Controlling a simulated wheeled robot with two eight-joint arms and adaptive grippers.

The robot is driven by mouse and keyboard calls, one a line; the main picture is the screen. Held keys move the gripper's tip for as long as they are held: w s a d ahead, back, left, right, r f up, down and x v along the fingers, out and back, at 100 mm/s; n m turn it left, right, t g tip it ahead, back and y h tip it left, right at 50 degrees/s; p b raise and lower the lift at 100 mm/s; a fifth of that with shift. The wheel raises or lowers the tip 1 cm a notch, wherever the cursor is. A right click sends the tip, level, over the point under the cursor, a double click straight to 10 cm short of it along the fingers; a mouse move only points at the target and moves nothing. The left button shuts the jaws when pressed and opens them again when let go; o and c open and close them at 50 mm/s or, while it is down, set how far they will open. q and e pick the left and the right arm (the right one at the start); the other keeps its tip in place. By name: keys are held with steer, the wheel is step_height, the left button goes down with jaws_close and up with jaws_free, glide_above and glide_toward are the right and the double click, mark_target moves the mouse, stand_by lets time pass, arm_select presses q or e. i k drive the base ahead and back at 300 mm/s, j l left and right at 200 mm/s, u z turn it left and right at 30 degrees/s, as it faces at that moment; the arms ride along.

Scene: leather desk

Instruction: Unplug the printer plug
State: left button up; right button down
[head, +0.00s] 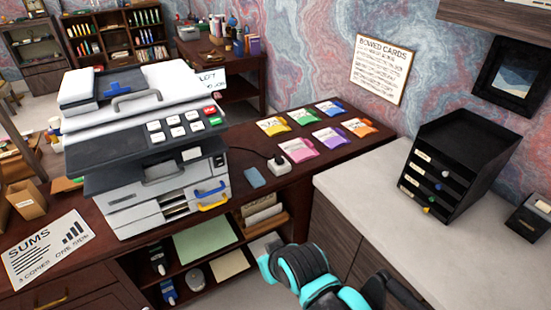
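The large grey and white printer (150,130) stands on the dark wooden desk at the left. A white plug or socket block (279,164) sits on the desk to the right of the printer. A dark cable (245,151) runs from it toward the printer. The block is too small to tell plug from socket, but it looks joined to the cable. Black and teal links of my own arm enter at the bottom, well in front of the block. I see no gripper fingers in the head view.
A small blue object (255,177) lies beside the block. Several coloured cards (328,137) lie behind it. A pale counter (365,180) with a black drawer organizer (460,165) is at the right. A sign reading SUMS (45,248) lies at the left.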

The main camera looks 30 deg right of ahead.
mark_target(279, 161)
steer(key=i+l, duration=0.25)
steer(key=i, duration=0.15)
steer(key=i+l, duration=0.2)
steer(key=i, duration=0.15)
steer(key=i+l+z, duration=0.1)
steer(key=i+l, duration=0.15)
steer(key=i, duration=0.15)
